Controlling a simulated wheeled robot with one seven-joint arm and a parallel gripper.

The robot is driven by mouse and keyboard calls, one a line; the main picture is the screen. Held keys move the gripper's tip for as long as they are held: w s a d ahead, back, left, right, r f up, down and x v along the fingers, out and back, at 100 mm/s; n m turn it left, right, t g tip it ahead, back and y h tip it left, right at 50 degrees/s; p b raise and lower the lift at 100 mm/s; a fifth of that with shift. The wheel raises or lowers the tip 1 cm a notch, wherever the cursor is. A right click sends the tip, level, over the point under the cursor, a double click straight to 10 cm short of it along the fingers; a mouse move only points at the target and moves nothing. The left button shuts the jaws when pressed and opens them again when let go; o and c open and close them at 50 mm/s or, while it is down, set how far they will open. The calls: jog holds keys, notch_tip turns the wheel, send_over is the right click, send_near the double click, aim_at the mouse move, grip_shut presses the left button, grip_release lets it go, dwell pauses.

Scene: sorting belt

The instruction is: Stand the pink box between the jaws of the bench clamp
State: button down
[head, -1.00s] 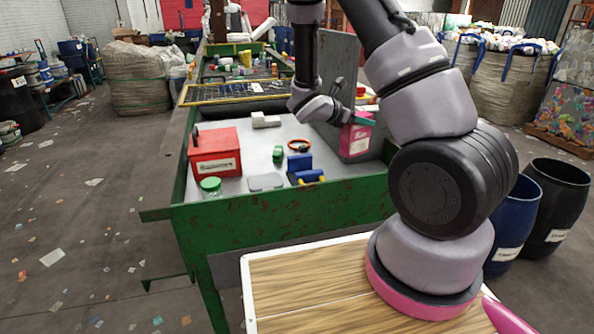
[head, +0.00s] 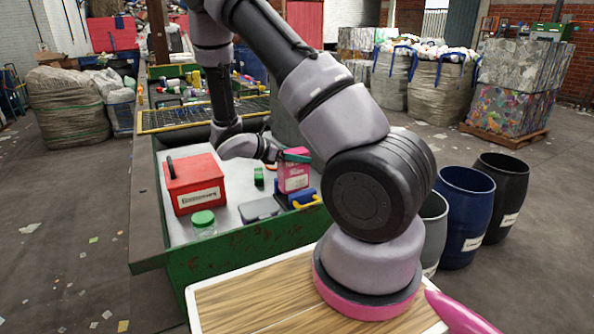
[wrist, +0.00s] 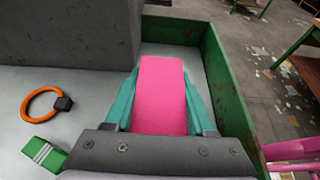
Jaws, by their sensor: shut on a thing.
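The pink box (head: 293,176) is upright in my gripper (head: 297,156), whose teal fingers close on its two sides. In the wrist view the box (wrist: 162,95) fills the gap between the fingers (wrist: 160,101). The bench clamp (head: 302,197), blue with a yellow handle, is at the near edge of the table. In the head view the box's lower end appears just behind and above the clamp. I cannot tell whether they touch. The clamp's jaws are mostly hidden there, and the clamp does not show in the wrist view.
A red box (head: 195,184), a green-lidded jar (head: 204,224) and a flat grey case (head: 259,209) stand left of the clamp. An orange ring (wrist: 41,104) and a green block (wrist: 44,154) lie nearby. A tall grey panel (wrist: 66,32) rises from the table.

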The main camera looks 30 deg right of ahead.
aim_at(299, 167)
jog(key=shift+f, duration=2)
jog(key=shift+c, duration=1.2)
grip_release()
jog(key=shift+d+f, duration=0.1)
jog(key=shift+f, duration=0.05)
